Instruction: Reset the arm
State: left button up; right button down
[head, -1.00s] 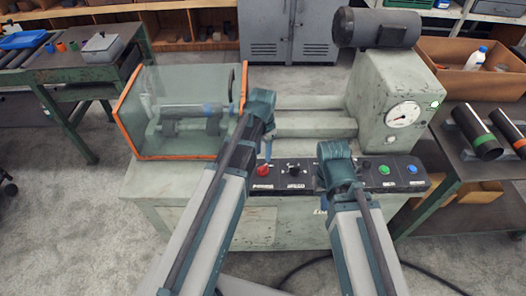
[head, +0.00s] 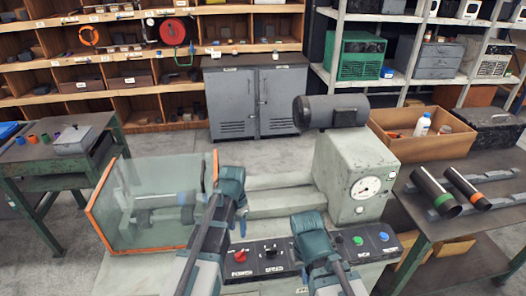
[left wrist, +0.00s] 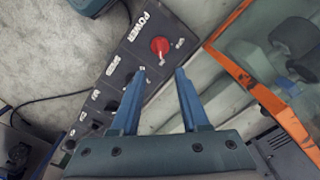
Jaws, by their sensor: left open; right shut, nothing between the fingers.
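My left gripper (head: 242,224) is over the machine's bed, just behind the red knob (head: 240,256) on the black control panel (head: 292,258). In the left wrist view its two blue fingers (left wrist: 160,74) are apart with nothing between them. The red knob (left wrist: 160,46) shows beyond them beside the word POWER. My right gripper (head: 310,228) is over the middle of the panel. It is shut and empty; its fingertips are mostly hidden by its own body.
A clear guard with an orange frame (head: 103,212) covers a grey pipe part left of my left gripper. The gauge housing (head: 345,160) and motor (head: 330,111) stand behind right. A bench (head: 440,235) with dark pipes is at right, a green table (head: 40,150) at left.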

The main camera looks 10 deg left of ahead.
pick_arm(q)
jog(key=s+d+n+y+b, duration=0.1)
jog(key=s+d+n, duration=0.1)
jog(key=s+d, duration=0.8)
jog(key=s+f, duration=0.1)
jog(key=s, duration=0.3)
jog(key=shift+s+d, duration=0.35)
jog(key=shift+d, duration=0.05)
pick_arm(e)
jog(key=shift+f, duration=0.5)
pick_arm(q)
jog(key=shift+a, duration=0.1)
pick_arm(e)
jog(key=shift+a, duration=0.1)
